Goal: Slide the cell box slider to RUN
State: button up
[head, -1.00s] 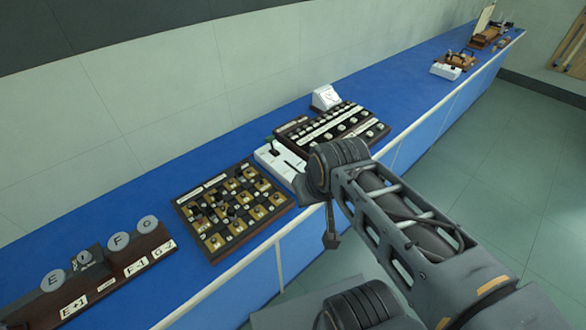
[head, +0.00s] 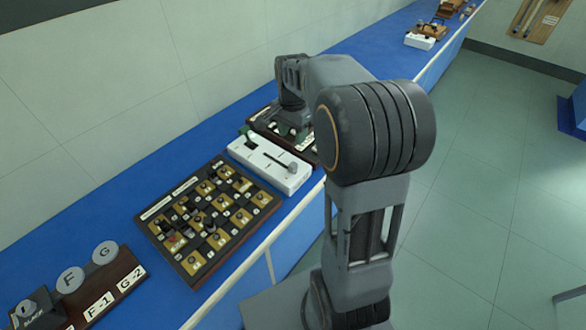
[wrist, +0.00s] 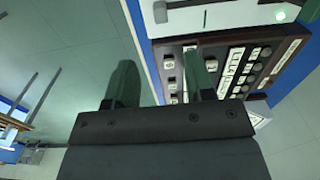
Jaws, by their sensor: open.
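The white box (head: 270,165), which I take for the cell box, stands on the blue bench in the head view. It has a dark slot, a grey knob (head: 292,167) near its right end and a dark green part (head: 250,137) at its far left end. Its edge shows at the top of the wrist view (wrist: 235,17), with a lit green spot. Any RUN marking is unreadable. My gripper (head: 290,131) is open and empty, its green fingers (wrist: 160,62) apart beside the white box, over the dark switch panel (wrist: 225,65). The arm partly hides this panel in the head view.
A board of brass squares and small pieces (head: 213,220) lies left of the white box. A dark wooden rack with round discs (head: 85,285) stands farther left. More equipment (head: 425,35) is far along the bench.

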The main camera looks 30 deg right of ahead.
aim_at(293, 164)
notch_tip(293, 164, down, 14)
jog(key=shift+w+d+f+p, duration=0.1)
jog(key=shift+w+d+p, duration=0.05)
jog(key=shift+p, duration=0.25)
dwell(0.3)
grip_shut()
dwell(0.4)
